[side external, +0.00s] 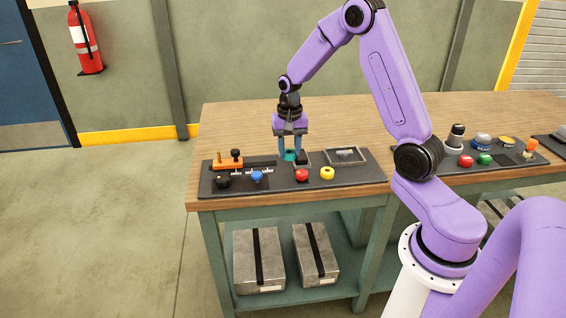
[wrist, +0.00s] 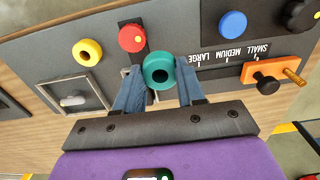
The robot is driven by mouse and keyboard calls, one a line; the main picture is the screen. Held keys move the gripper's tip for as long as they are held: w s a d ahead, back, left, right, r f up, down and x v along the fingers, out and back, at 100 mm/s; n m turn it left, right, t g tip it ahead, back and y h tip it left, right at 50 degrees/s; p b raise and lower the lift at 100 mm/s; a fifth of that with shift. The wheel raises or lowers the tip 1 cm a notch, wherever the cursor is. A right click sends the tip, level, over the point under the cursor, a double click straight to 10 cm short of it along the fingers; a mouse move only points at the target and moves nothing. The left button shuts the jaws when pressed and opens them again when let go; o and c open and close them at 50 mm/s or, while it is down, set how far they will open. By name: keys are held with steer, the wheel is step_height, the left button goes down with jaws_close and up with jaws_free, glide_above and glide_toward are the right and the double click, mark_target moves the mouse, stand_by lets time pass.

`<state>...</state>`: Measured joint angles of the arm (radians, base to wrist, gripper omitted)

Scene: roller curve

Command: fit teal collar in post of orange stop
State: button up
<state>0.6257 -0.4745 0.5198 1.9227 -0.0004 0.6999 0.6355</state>
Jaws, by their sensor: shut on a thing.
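The teal collar (side external: 290,156) is a short ring with a round hole, seen from above in the wrist view (wrist: 158,58). My gripper (side external: 290,151) points down with its two blue-grey fingers shut on the collar; they reach its sides in the wrist view (wrist: 158,84). I cannot tell whether the collar touches the board or hangs just above it. The orange stop (side external: 222,163) lies left of my gripper in the side view, with a brass post (side external: 219,157) and a black knob (side external: 236,154) standing on it. The stop is at the right in the wrist view (wrist: 284,66), its post bare.
A scale marked LARGE, MEDIUM, SMALL (wrist: 228,56) runs beside the stop. A blue knob (side external: 257,177), black knob (side external: 222,181), red round piece (side external: 302,175) and yellow ring (side external: 327,173) stand along the front. A shallow framed tray (side external: 345,161) is at right.

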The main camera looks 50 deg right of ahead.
mark_target(283, 171)
steer(key=w+f, duration=0.2)
steer(key=f, duration=0.1)
steer(key=shift+w+d+f, duration=0.15)
steer(key=shift+w+d, duration=0.2)
steer(key=shift+w+f, duration=0.15)
steer(key=shift+f, duration=1.55)
steer(key=shift+f, duration=0.1)
steer(key=o, duration=0.7)
steer(key=shift+o, duration=0.2)
